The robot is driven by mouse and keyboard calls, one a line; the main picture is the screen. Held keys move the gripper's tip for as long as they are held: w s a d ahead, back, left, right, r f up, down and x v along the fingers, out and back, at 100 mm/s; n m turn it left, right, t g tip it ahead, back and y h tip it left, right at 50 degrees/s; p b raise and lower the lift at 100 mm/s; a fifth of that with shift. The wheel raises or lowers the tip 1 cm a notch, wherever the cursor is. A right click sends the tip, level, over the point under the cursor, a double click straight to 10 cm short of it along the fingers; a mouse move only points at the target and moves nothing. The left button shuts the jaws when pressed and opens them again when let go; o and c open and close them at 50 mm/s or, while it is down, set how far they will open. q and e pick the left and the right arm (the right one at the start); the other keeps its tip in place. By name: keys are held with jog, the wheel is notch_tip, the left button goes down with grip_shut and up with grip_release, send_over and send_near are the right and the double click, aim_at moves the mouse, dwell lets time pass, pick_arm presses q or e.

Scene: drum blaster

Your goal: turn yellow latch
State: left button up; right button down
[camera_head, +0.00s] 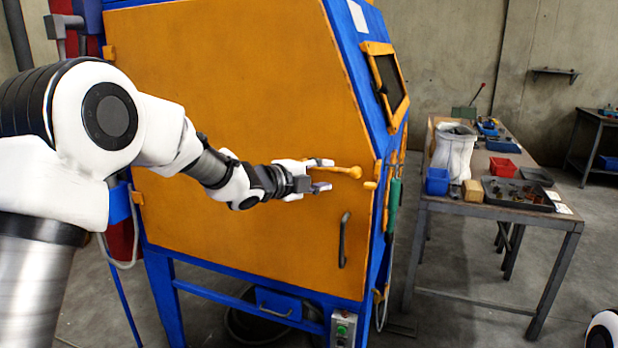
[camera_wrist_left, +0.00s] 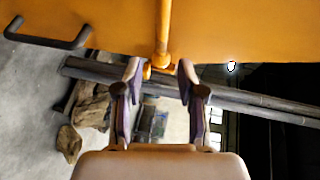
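The yellow latch (camera_head: 347,171) is a bar with a rounded knob near the right edge of the orange door (camera_head: 235,110) of a blue-framed cabinet. In the head view it points left, towards my left gripper (camera_head: 326,175), whose fingers are at its left end. In the left wrist view the latch (camera_wrist_left: 163,35) comes down from the top, and its end lies between or just beyond the tips of my open left gripper (camera_wrist_left: 161,72). I cannot tell whether the fingers touch it. My right gripper is not in view.
A dark door handle (camera_head: 344,240) sits below the latch. A green-handled item (camera_head: 393,205) hangs at the cabinet's right side. A table (camera_head: 480,208) with trays, boxes and a white bag (camera_head: 454,152) stands at right. The floor between shows clear space.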

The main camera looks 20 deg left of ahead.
pick_arm(q)
jog(key=v, duration=0.6)
jog(key=shift+f, duration=0.1)
dwell(1.5)
